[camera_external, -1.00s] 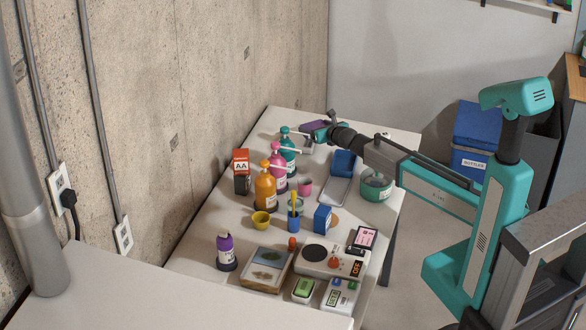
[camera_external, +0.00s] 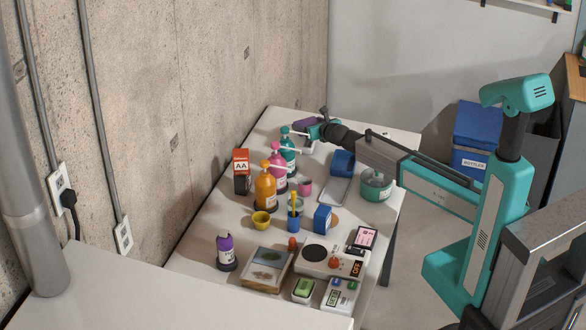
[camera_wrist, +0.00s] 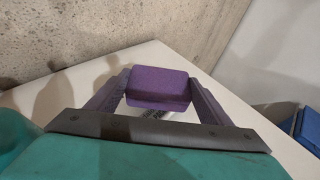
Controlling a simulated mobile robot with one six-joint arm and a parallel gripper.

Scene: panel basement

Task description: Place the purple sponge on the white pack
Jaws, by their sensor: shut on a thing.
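The purple sponge (camera_external: 303,125) is held by my gripper (camera_external: 306,127) above the far end of the table. In the wrist view the sponge (camera_wrist: 160,86) sits between the two purple fingers, which are shut on it. Just below the sponge in that view, part of a white thing with dark lettering (camera_wrist: 166,113) shows, likely the white pack. Most of it is hidden by the sponge and my gripper. I cannot tell whether the sponge touches it. In the external view I cannot make out the pack clearly.
A teal pump bottle (camera_external: 287,152) stands close to my gripper, with pink (camera_external: 277,169) and orange (camera_external: 265,188) bottles nearer. The concrete wall runs along the left. The far table corner looks clear.

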